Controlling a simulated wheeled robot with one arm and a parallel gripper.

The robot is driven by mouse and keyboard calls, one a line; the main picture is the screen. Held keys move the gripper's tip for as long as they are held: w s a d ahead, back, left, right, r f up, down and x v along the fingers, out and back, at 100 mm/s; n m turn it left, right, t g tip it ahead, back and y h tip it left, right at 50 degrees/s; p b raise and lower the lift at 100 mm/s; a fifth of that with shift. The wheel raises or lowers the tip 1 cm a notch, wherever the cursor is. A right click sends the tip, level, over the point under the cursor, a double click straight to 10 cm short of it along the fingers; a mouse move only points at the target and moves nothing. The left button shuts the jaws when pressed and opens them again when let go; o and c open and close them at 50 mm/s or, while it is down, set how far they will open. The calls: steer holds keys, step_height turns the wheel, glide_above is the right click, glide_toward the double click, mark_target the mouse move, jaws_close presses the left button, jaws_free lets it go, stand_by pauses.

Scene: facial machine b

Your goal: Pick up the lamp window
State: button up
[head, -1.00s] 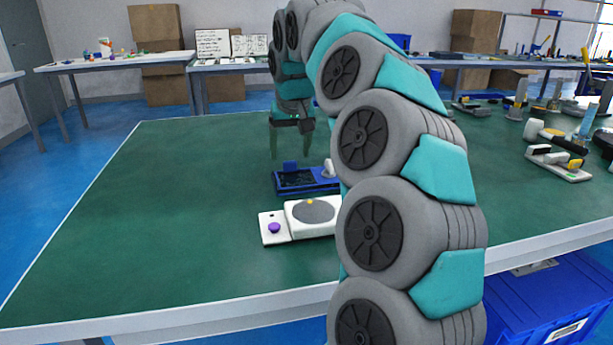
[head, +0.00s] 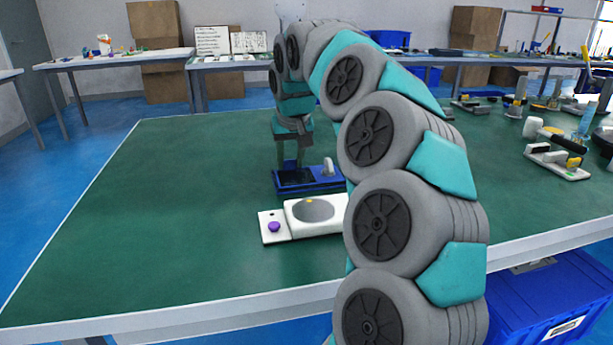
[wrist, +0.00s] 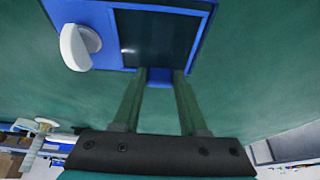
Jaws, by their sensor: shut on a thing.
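The lamp window appears to be the dark pane (wrist: 156,38) with a small blue tab (wrist: 160,77) at its near edge. It lies in a blue tray (head: 328,185) on the green table, and the tray's blue rim (wrist: 200,42) surrounds the pane in the wrist view. My gripper (head: 290,166) points down over the tray's left part. In the wrist view my gripper (wrist: 162,76) has its two fingers close on either side of the blue tab, shut on it. The fingertips partly hide the tab. The pane looks level with the tray.
A white knob (head: 328,167) stands on the tray's right part. A white device (head: 318,211) with a grey disc and a purple button (head: 274,227) lies in front. More tools and devices (head: 555,160) stand at the right. The table's left side is clear.

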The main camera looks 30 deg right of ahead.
jaws_close()
steer(key=shift+r, duration=0.15)
steer(key=shift+r, duration=1.6)
steer(key=r+b, duration=0.2)
steer(key=b, duration=0.1)
glide_above(330, 197)
steer(key=shift+s+f, duration=0.1)
steer(key=shift+f, duration=0.15)
